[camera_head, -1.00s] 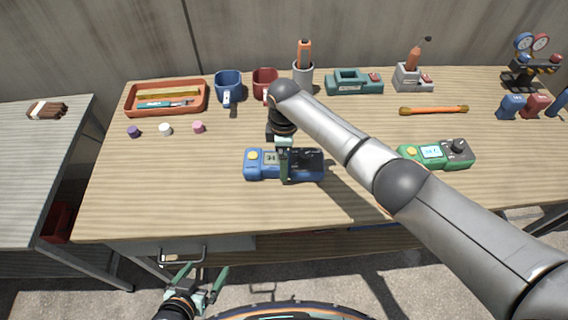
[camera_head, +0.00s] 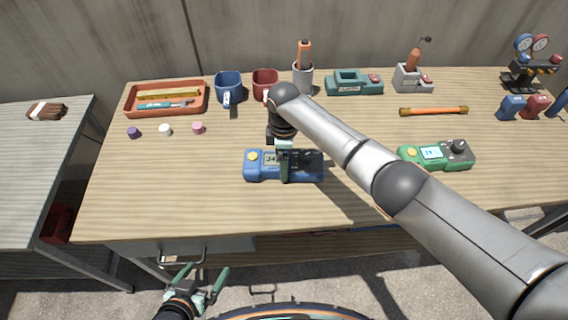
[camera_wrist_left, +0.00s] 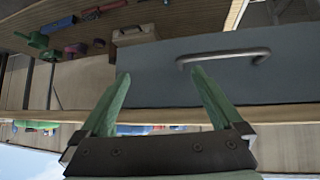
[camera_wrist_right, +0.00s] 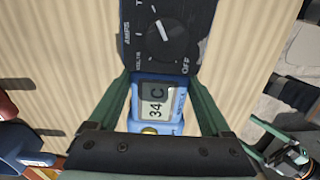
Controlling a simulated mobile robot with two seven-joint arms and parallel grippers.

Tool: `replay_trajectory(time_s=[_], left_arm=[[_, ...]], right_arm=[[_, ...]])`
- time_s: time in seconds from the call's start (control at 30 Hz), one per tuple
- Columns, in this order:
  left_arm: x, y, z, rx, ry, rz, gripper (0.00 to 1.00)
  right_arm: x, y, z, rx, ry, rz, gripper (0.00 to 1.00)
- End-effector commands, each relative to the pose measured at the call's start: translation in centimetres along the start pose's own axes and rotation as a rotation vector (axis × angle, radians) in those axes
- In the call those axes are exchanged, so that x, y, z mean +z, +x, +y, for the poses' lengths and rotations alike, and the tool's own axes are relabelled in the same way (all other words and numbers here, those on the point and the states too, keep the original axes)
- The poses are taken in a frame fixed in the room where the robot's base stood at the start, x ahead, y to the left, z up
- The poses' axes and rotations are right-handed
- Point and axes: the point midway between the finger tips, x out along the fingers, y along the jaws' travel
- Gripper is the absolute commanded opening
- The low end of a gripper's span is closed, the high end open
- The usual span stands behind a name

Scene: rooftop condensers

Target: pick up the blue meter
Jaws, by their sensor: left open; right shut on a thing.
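The blue meter (camera_head: 258,166) lies on the wooden workbench, with a small display and a dark dial section. My right gripper (camera_head: 284,168) reaches down over its middle and is shut on it. In the right wrist view the fingers (camera_wrist_right: 165,100) sit on both sides of the meter's body (camera_wrist_right: 158,65), near the display, and the dial shows beyond them. The meter still appears to rest on the bench. My left gripper (camera_head: 201,281) is open and empty in front of the bench. In the left wrist view its fingers (camera_wrist_left: 163,95) point toward a grey drawer.
A green meter (camera_head: 436,155) lies to the right, beyond my right forearm. Small caps (camera_head: 165,130) lie at left. The bench front left is clear.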

Motion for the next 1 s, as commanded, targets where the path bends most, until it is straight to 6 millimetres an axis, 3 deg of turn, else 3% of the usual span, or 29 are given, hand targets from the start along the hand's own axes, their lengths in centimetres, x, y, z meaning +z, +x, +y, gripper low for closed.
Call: replay_trajectory(time_s=[0.03,0.2,0.67,0.87,1.0], left_arm=[[0.0,0.0,0.0,0.0,0.0,0.0,1.0],[0.0,0.0,0.0,0.0,0.0,0.0,1.0],[-0.1,-0.1,0.0,0.0,0.0,0.0,1.0],[-0.2,-0.3,0.0,0.0,-0.001,-0.001,1.0],[-0.9,-0.9,0.1,0.0,-0.001,-0.001,1.0]], right_arm=[[0.0,0.0,0.0,0.0,0.001,-0.001,0.19],[0.0,0.0,0.0,0.0,0.001,-0.001,0.0],[0.0,-0.8,0.1,0.003,0.0,0.002,0.0],[0.0,-3.7,0.2,0.007,0.0,0.003,0.0],[0.0,-5.2,-1.4,0.004,-0.002,0.003,0.0]])
